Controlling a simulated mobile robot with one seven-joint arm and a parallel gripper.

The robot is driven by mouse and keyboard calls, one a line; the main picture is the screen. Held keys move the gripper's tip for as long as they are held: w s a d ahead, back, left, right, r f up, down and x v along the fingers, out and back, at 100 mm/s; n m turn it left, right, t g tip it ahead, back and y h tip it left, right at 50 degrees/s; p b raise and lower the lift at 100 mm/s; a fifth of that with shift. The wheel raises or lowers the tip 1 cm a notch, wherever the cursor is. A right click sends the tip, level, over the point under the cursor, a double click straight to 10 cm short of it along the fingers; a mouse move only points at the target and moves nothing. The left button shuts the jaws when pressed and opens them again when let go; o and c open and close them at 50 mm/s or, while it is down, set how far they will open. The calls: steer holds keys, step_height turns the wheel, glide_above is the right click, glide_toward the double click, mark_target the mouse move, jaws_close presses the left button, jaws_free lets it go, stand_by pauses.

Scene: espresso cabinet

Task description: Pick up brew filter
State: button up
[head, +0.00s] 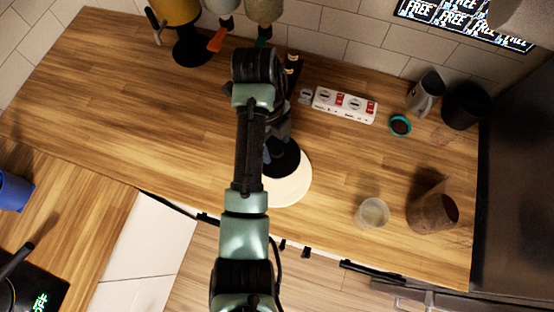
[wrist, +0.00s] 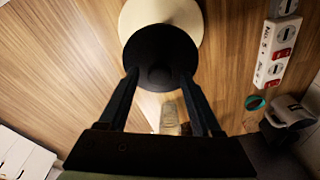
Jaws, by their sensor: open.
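A round black piece with a small knob at its middle, which I take to be the brew filter (wrist: 160,40), shows in the wrist view over a cream disc (wrist: 150,10). In the head view the black piece (head: 283,162) is partly hidden by my arm, and the cream disc (head: 292,190) shows on the wooden counter. My gripper (wrist: 160,74) is open, with its two fingertips apart over the near part of the black piece and nothing seen held. I cannot tell whether the fingers touch it. In the head view the fingers are mostly hidden behind my arm.
A white power strip (head: 345,105) lies behind and right. A teal-rimmed dark round piece (head: 400,124), a grey pitcher (head: 425,92) and a black container (head: 465,105) stand further right. A clear cup (head: 372,213) and a brown vessel (head: 433,212) are at front right.

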steer(key=shift+s+d+f, duration=0.1)
steer(key=shift+f, duration=0.75)
jaws_close()
stand_by(0.8)
